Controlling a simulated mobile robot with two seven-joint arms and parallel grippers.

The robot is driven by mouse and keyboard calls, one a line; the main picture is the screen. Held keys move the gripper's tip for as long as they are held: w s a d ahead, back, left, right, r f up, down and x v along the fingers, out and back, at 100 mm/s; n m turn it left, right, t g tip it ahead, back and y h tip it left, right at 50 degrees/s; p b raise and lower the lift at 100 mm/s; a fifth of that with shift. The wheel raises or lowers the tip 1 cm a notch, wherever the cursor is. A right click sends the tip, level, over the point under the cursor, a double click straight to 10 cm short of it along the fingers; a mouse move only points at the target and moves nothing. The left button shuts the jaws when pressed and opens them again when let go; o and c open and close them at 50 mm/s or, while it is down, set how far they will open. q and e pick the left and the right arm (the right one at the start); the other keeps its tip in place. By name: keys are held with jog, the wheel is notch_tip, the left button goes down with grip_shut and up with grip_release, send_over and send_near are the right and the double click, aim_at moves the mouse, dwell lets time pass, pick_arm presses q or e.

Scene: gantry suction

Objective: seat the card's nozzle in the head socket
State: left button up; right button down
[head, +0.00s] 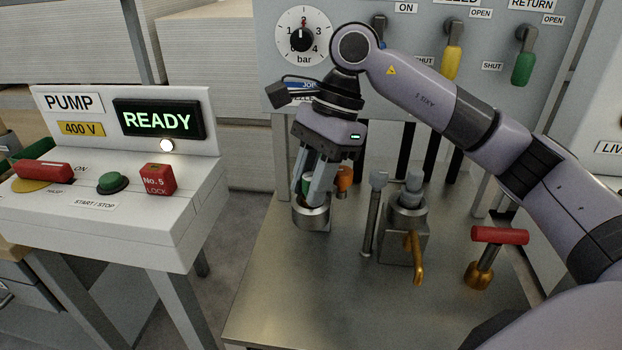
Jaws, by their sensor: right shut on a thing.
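My right gripper (313,192) points down over a round metal cup (311,217) at the left of the steel bench. Its fingers are closed around a green nozzle-like piece (307,184), mostly hidden between them. The lower end of that piece is at the cup's mouth; I cannot tell how deep it sits. An orange piece (344,178) stands just right of the fingers. A metal block (396,240) with a brass lever (415,258) stands further right. I cannot tell which fitting is the head socket. The blue job card (302,86) is mostly hidden behind my wrist. My left gripper is not in view.
A thin grey post (371,220) stands between the cup and the block. A red-handled brass tool or valve (490,250) stands at right. The pump box (123,225), showing READY, is at left. The front of the bench (330,300) is clear.

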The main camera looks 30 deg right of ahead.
jog(key=shift+f, duration=0.35)
jog(key=c, duration=0.9)
grip_release()
jog(key=shift+o, duration=0.6)
jog(key=shift+f, duration=0.1)
jog(key=v, duration=0.7)
jog(key=shift+r, duration=0.3)
